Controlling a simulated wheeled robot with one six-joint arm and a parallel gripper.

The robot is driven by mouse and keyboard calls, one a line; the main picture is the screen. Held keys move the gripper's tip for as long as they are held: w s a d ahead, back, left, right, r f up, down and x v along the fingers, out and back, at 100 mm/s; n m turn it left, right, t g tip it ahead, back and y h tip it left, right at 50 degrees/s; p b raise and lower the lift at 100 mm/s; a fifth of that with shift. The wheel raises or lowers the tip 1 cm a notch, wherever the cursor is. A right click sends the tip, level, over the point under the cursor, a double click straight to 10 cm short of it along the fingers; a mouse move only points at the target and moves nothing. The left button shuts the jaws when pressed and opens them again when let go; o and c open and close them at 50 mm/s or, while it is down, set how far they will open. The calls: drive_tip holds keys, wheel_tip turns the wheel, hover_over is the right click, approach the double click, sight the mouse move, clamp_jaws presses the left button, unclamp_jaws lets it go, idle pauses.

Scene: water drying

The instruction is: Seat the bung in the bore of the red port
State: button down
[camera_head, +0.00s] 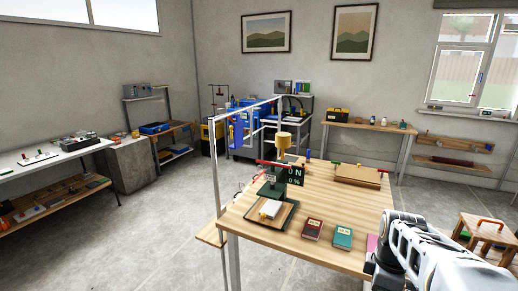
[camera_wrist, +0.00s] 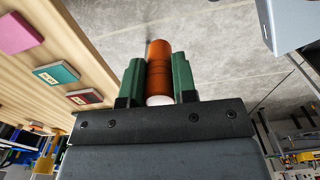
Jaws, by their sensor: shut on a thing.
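My gripper (camera_wrist: 159,60) has green fingers and is shut on an orange-brown cylinder with a white end, which looks like the bung (camera_wrist: 159,82). The cylinder lies between the two fingers and reaches slightly past their tips. In the wrist view it is over the grey floor, beside the wooden table (camera_wrist: 97,52). In the head view my arm comes in at the lower right, and neither fingers nor bung can be made out. I cannot make out the red port or its bore for certain; a dark green device (camera_head: 272,184) with red parts stands on the table.
The table (camera_head: 340,212) also holds a black tray (camera_head: 285,224), a red booklet (camera_head: 312,228), a green booklet (camera_head: 342,237), a wooden box (camera_head: 357,175) and a dark display (camera_head: 296,175). A metal frame (camera_head: 219,150) rises at its left. A wooden stool (camera_head: 486,232) stands right.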

drive_tip(key=w+a+f+m+p, duration=0.2)
drive_tip(key=w+a+f+m, duration=0.1)
drive_tip(key=w+f+m, duration=0.75)
drive_tip(key=a+f+m+p, duration=0.1)
drive_tip(key=a+f+p, duration=0.1)
drive_tip(key=a+f, duration=0.6)
wheel_tip(320, 180, down, 3)
drive_tip(key=shift+s+a+f+m, duration=0.1)
drive_tip(key=shift+s+a+m, duration=0.1)
drive_tip(key=shift+a+m, duration=0.15)
